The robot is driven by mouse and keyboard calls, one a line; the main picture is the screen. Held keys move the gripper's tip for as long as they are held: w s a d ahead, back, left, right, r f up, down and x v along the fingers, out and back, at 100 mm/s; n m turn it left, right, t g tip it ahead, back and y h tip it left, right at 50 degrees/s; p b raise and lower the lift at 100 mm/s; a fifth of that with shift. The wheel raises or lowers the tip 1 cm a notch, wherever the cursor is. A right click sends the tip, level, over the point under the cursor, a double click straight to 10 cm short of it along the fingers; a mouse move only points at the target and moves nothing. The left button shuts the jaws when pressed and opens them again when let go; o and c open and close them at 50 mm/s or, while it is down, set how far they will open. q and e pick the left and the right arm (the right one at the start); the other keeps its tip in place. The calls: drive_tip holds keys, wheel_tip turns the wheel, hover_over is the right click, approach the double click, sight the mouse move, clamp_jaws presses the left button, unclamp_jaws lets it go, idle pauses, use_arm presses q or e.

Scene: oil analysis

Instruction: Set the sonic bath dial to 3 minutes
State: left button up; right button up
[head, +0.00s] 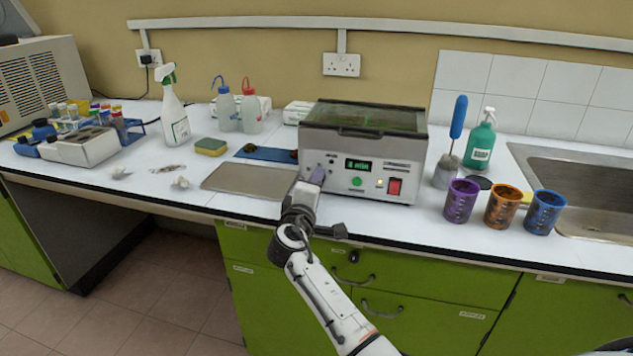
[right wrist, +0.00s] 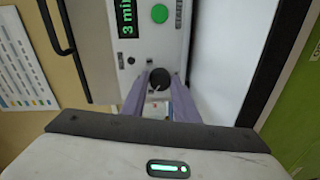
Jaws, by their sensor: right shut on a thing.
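The sonic bath (head: 413,152) is a grey box with a dark lid on the white counter. Its green display (head: 358,164) reads "3 min" in the right wrist view (right wrist: 127,17). My right gripper (head: 316,178) is at the left part of the front panel. In the right wrist view its two purple fingers are shut on the round black dial (right wrist: 160,76), one on each side. The dial's pointer mark is hard to read. In the head view the gripper hides the dial. My left gripper is not in view.
A green button (head: 356,181) and a red switch (head: 394,187) are on the panel to the right of my gripper. A flat grey plate (head: 235,180) lies left of the bath. Purple (head: 461,200), orange (head: 503,206) and blue (head: 544,212) cups stand to its right, before the sink (head: 590,181).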

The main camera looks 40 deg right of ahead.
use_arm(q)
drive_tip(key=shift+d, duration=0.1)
use_arm(e)
drive_tip(key=o, duration=1.1)
drive_tip(key=shift+c, duration=0.2)
drive_tip(key=shift+a, duration=0.1)
